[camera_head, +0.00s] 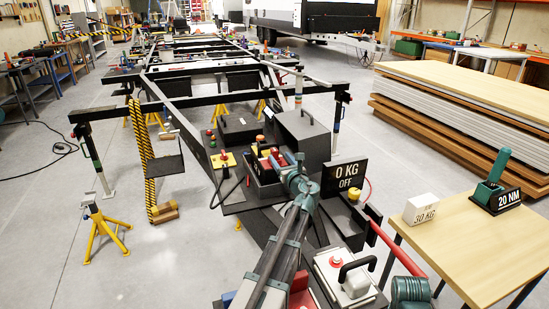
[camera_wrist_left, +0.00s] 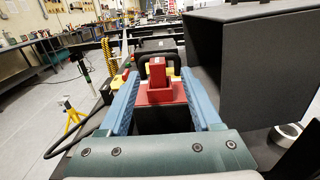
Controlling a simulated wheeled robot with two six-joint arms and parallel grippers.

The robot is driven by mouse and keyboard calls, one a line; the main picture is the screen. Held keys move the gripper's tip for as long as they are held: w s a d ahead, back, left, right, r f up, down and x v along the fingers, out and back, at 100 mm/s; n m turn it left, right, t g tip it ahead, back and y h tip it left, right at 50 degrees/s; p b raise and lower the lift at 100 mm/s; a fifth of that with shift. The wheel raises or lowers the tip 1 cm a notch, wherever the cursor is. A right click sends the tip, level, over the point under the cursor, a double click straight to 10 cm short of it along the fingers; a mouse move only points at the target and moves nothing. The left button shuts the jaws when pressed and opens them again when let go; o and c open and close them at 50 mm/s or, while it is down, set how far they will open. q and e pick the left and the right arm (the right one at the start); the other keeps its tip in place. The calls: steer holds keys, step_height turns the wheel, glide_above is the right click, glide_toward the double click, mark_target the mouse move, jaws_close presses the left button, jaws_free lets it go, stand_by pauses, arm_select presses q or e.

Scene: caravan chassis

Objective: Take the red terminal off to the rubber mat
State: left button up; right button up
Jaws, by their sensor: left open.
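The red terminal (camera_wrist_left: 158,88) shows in the left wrist view as a red block with an upright tab, on top of a dark box. It lies between the two blue fingers of my left gripper (camera_wrist_left: 157,82), which are apart, with gaps visible beside it. In the head view my left gripper (camera_head: 282,163) is over the dark box (camera_head: 262,188) on the chassis front, and its fingers partly hide the red parts there. I cannot pick out the rubber mat with certainty. My right gripper is not in view.
A large dark housing (camera_wrist_left: 262,70) stands close right of my left gripper. A yellow plate with a red button (camera_head: 223,160) lies left of the box. The "0 KG OFF" sign (camera_head: 345,179) stands to the right. A wooden table (camera_head: 470,250) is at the far right.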

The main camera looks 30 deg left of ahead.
mark_target(277, 153)
arm_select(q)
steer(key=x, duration=0.4)
steer(key=shift+f+b+x, duration=0.2)
steer(key=shift+x, duration=1.15)
steer(key=shift+f+b+x, duration=0.2)
steer(key=shift+x, duration=1.1)
steer(key=shift+s, duration=0.15)
jaws_close()
